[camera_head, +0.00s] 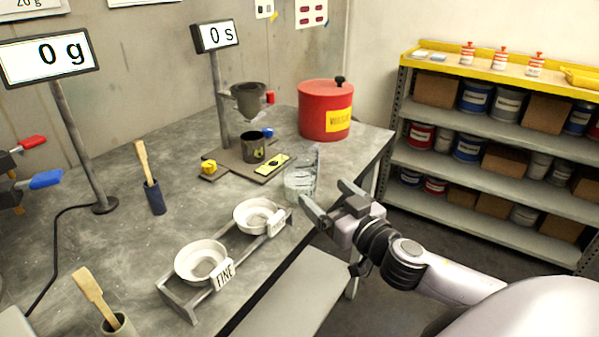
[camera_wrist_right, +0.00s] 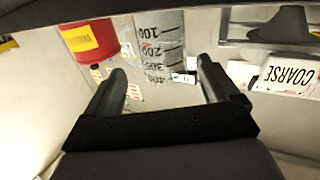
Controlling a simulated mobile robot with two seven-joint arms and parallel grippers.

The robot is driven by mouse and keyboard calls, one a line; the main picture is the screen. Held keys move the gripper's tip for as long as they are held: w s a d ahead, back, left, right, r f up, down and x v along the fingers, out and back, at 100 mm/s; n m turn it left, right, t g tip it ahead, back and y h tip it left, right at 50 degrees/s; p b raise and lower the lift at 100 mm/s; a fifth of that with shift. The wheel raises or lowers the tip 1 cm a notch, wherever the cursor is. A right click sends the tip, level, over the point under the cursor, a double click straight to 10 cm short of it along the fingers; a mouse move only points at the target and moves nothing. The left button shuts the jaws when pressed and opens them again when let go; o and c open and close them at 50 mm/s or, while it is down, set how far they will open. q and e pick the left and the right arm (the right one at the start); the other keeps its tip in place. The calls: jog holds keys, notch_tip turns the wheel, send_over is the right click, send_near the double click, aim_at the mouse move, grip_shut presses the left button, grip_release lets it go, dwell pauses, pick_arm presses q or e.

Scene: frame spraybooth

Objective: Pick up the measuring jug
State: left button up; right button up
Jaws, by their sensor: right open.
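The measuring jug (camera_head: 299,183) is clear and see-through. It stands upright on the grey workbench near its right edge. In the right wrist view the jug (camera_wrist_right: 161,45) shows dark marks from 100 to 400 and sits ahead of the fingertips. My right gripper (camera_head: 326,200) is open, with its fingers on the near right side of the jug. In the right wrist view the open right gripper (camera_wrist_right: 160,75) has nothing between its fingers. I cannot tell whether a finger touches the jug. My left gripper is not in view.
A bowl stand (camera_head: 172,291) with two white bowls, one labelled FINE, is left of the jug. A dark cup (camera_head: 253,148) under a funnel (camera_head: 249,100) stands behind. A red lidded pot (camera_head: 325,112) is at the back. Shelves (camera_head: 480,184) stand right.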

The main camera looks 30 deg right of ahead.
aim_at(310, 181)
jog(key=shift+w+p, duration=0.35)
jog(key=shift+w, duration=1.95)
jog(key=shift+w+f+p, duration=0.15)
jog(key=shift+w+p, duration=0.35)
jog(key=shift+w, duration=2.05)
jog(key=c, duration=0.8)
jog(key=shift+c, duration=0.4)
